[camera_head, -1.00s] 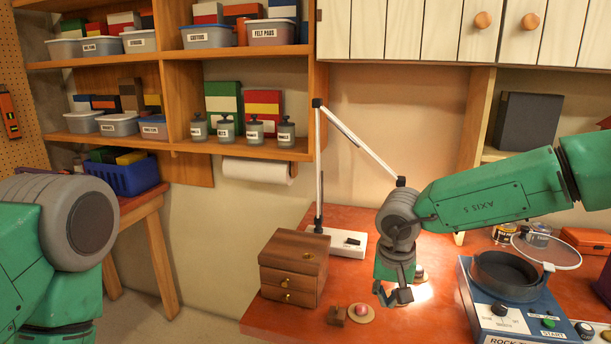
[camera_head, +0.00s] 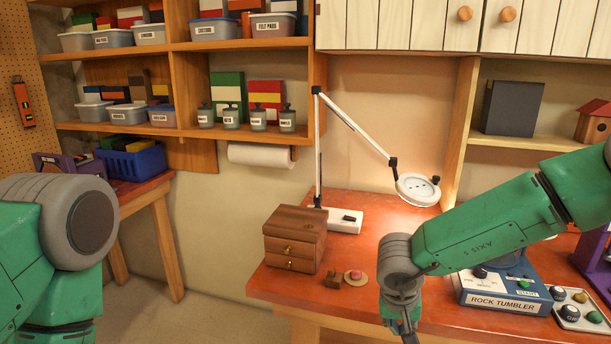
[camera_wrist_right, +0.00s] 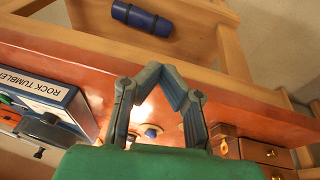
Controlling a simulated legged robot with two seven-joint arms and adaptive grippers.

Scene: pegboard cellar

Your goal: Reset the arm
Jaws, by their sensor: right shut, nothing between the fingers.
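My right arm (camera_head: 480,235) is green with a grey wrist and comes in from the right. Its gripper (camera_head: 407,338) points down at the front edge of the red workbench (camera_head: 355,310), partly cut off by the bottom of the picture. In the right wrist view the two fingers of this gripper (camera_wrist_right: 158,70) come together at their tips, with nothing between them. My left arm (camera_head: 55,225) shows at the left edge, but its gripper is out of the picture.
A wooden drawer box (camera_head: 294,240), a round coaster (camera_head: 356,277) and a white lamp (camera_head: 345,220) stand left of the right gripper. The rock tumbler (camera_head: 502,303) and a tray of stones (camera_head: 580,315) are at its right. A blue roll (camera_wrist_right: 142,19) shows in the wrist view.

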